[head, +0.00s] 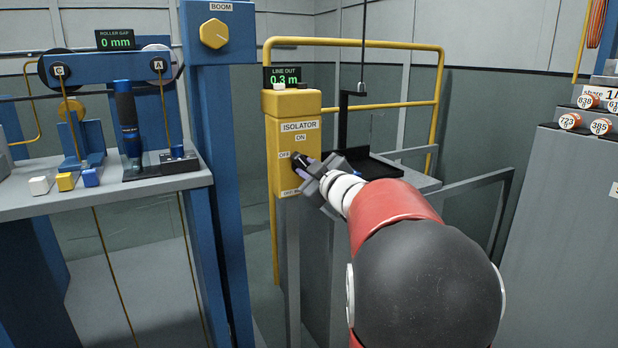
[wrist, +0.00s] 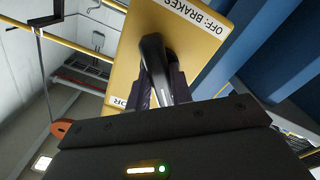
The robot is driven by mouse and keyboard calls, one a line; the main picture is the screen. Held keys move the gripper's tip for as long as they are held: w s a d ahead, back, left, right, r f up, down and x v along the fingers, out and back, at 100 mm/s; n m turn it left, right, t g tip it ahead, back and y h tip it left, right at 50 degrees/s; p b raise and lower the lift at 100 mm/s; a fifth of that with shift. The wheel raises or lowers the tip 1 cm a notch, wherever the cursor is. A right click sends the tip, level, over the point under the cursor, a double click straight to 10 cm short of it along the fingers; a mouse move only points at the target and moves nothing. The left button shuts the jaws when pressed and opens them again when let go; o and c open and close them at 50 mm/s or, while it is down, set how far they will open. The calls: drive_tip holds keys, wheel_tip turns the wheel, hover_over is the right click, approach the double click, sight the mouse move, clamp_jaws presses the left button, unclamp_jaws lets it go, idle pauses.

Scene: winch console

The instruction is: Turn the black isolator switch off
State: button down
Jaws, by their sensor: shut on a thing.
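The isolator box (head: 284,180) is a yellow box on a grey post, marked ISOLATOR at the top, ON below that and OFF at the left. Its black switch handle (wrist: 153,55) stands out from the yellow face in the wrist view. In the head view the handle is mostly hidden by my gripper (head: 306,166), which reaches in from the right. In the wrist view the two dark fingers of my gripper (wrist: 165,92) are closed around the handle's near end. I cannot tell clearly whether the handle points to ON or OFF.
A LINE OUT display (head: 282,77) reads 0.3 m above the box. A blue boom post (head: 212,150) stands close at the left. A yellow rail (head: 350,42) and a black tray (head: 372,166) are behind. A grey cabinet (head: 565,220) is at the right.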

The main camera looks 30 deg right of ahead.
drive_tip(key=shift+f+n+b, duration=0.15)
drive_tip(key=shift+n+b, duration=2.55)
drive_tip(key=shift+n, duration=2.3)
drive_tip(key=c, duration=1.2)
unclamp_jaws()
drive_tip(key=shift+c, duration=0.2)
drive_tip(key=s, duration=0.7)
drive_tip(key=shift+s, duration=0.4)
